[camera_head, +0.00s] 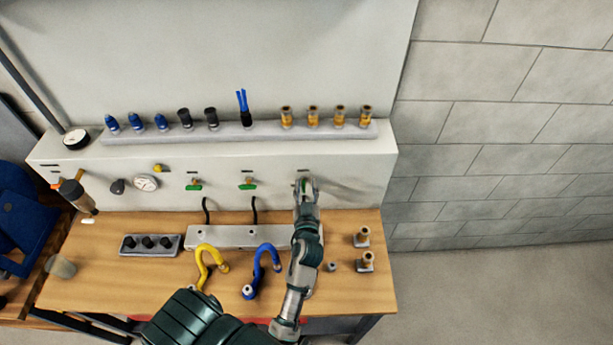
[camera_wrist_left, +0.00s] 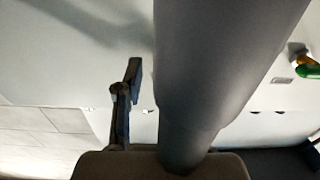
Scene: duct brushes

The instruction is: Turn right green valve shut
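Several parts of a valve row show on the white panel (camera_head: 345,165). The left green valve (camera_head: 193,187) and the middle green valve (camera_head: 247,186) have their handles lying level. My left gripper (camera_head: 306,186) is at the panel, at the rightmost valve position. It covers most of the right green valve there; only a hint of green shows between the gripper parts. I cannot tell whether the fingers touch or grip it. In the left wrist view a green valve handle (camera_wrist_left: 308,70) shows at the right edge, apart from the dark finger (camera_wrist_left: 125,105). My right gripper is out of view.
A shelf (camera_head: 260,132) above holds blue, black and brass fittings. On the wooden table (camera_head: 110,265) are a yellow hose (camera_head: 203,262), a blue hose (camera_head: 258,265), a black-knobbed block (camera_head: 150,244) and brass fittings (camera_head: 363,238). A brick wall (camera_head: 500,150) stands right.

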